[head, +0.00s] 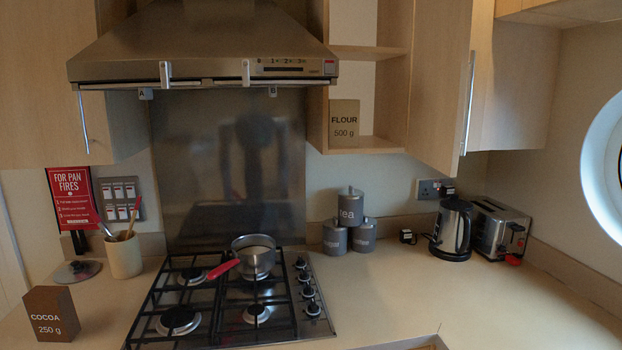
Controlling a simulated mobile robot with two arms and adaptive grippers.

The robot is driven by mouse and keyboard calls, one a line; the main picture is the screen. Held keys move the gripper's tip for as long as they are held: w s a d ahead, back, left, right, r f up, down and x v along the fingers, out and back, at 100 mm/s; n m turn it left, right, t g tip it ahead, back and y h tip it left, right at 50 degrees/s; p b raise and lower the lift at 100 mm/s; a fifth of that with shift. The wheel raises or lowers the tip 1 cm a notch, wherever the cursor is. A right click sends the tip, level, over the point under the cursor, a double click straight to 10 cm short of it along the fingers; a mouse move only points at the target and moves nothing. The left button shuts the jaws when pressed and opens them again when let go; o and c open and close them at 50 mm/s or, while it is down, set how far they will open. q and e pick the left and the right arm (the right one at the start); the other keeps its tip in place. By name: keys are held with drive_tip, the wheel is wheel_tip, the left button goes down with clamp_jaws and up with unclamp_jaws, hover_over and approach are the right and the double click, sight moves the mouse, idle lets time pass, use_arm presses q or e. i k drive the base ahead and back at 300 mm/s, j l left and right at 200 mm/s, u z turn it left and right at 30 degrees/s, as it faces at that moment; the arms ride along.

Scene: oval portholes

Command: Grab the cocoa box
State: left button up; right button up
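The cocoa box (51,314) is a dark brown box lettered "COCOA 250 g". It stands upright on the counter at the lower left, left of the gas hob. Neither of my grippers shows in the head view.
The gas hob (180,321) carries a saucepan (253,258) with a red handle pointing left. A utensil pot (124,256) and a pan lid (76,271) stand behind the box. Grey canisters (351,208), a kettle (452,230) and a toaster (499,229) stand right. The right counter is clear in front.

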sight(52, 312)
drive_tip(key=u, duration=1.4)
drive_tip(key=i+l+z, duration=0.1)
drive_tip(key=l, duration=0.25)
